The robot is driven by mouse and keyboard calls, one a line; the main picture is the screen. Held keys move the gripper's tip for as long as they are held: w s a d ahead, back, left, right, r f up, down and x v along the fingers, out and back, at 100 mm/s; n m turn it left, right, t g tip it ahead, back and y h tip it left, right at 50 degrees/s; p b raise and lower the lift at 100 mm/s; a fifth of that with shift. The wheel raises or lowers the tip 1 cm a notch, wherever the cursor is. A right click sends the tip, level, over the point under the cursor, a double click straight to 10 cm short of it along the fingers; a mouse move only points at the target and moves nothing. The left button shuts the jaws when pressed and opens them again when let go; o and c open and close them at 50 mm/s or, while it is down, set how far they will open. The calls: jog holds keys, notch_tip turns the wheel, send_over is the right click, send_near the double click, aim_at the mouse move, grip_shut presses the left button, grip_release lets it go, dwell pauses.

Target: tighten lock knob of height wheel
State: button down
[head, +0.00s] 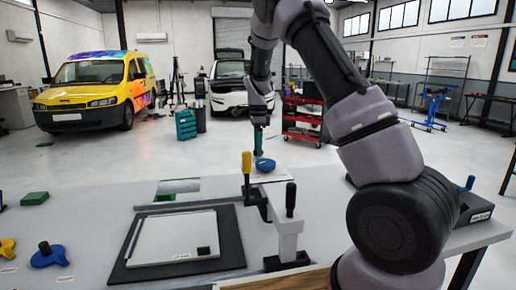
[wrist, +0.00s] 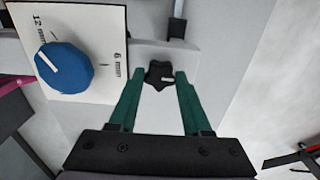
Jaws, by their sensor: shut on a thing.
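The height wheel (wrist: 65,68) is a round blue knob with a white pointer line, on a white dial plate (wrist: 108,22) marked 12 mm and 6 mm. Its pointer is turned to the upper left, near the 12 mm side. The black lobed lock knob (wrist: 160,74) has a short white mark towards its right side. My gripper (wrist: 158,77) has its green fingers shut on the lock knob, one on each side. In the head view my gripper (head: 258,152) stands upright just behind the blue wheel (head: 265,165); the lock knob is hidden there.
A green block (head: 34,198) and a blue knob (head: 48,257) are at the table's left.

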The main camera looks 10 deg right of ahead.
dwell(0.4)
jog(key=shift+c, duration=1.8)
grip_release()
notch_tip(320, 180, up, 11)
